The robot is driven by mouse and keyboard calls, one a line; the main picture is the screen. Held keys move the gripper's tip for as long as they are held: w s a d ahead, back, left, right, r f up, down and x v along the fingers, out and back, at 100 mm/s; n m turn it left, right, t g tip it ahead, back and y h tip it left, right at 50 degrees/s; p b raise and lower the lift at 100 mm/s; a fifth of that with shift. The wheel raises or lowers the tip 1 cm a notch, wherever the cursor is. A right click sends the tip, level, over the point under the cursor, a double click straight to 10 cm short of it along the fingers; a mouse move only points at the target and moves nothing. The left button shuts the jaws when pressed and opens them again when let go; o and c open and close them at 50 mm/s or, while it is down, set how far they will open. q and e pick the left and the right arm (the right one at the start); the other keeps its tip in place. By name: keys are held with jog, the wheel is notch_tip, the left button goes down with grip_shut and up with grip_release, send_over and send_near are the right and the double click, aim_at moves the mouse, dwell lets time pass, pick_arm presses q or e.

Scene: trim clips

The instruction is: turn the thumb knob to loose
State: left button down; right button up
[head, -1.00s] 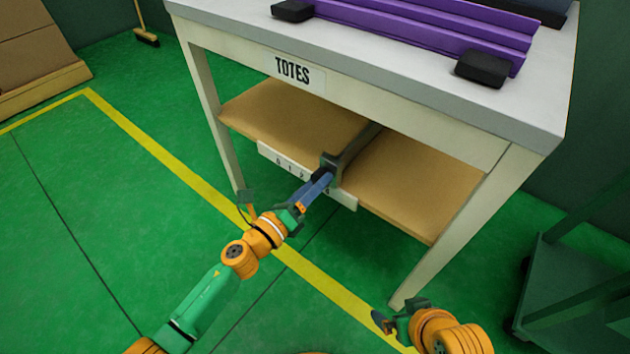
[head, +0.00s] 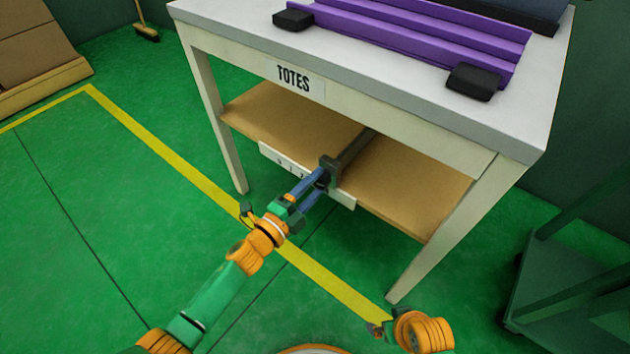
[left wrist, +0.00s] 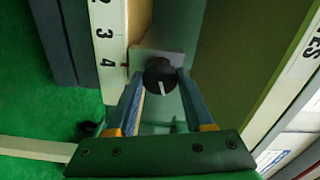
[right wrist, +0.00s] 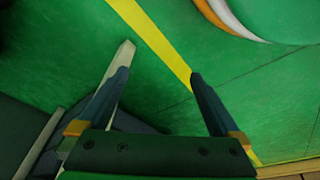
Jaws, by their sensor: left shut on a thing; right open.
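The thumb knob (left wrist: 158,76) is black and round with a white pointer line, which points down and slightly right in the left wrist view. It sits on a grey sliding stop (head: 330,168) at the front edge of the table's lower shelf. My left gripper (head: 319,177) is shut on the knob, with one blue finger on each side of it, as the left wrist view (left wrist: 160,80) shows. The loose and tight marks cannot be made out. My right gripper (head: 376,330) is open and empty above the floor; its fingers show in its wrist view (right wrist: 158,74).
A numbered white scale strip (left wrist: 106,50) runs along the front of the tan shelf (head: 260,118). The white table (head: 450,130) carries a TOTES label and a purple rail (head: 420,42) with black end blocks. A dark green cart (head: 560,270) stands at the right.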

pick_arm(q)
jog(key=n+p, duration=0.1)
jog(key=n, duration=0.2)
jog(key=shift+n, duration=0.4)
jog(key=n+p, duration=0.1)
jog(key=n, duration=0.1)
jog(key=shift+n, duration=0.3)
jog(key=n, duration=0.4)
jog(key=shift+p, duration=0.35)
jog(key=shift+n, duration=1.7)
pick_arm(e)
jog(key=s+f, duration=0.3)
jog(key=f, duration=0.3)
jog(key=shift+s+d+g, duration=0.2)
jog(key=shift+d+g, duration=0.1)
jog(key=shift+d, duration=0.1)
jog(key=shift+f, duration=0.1)
pick_arm(q)
jog(key=shift+c, duration=1.4)
grip_release()
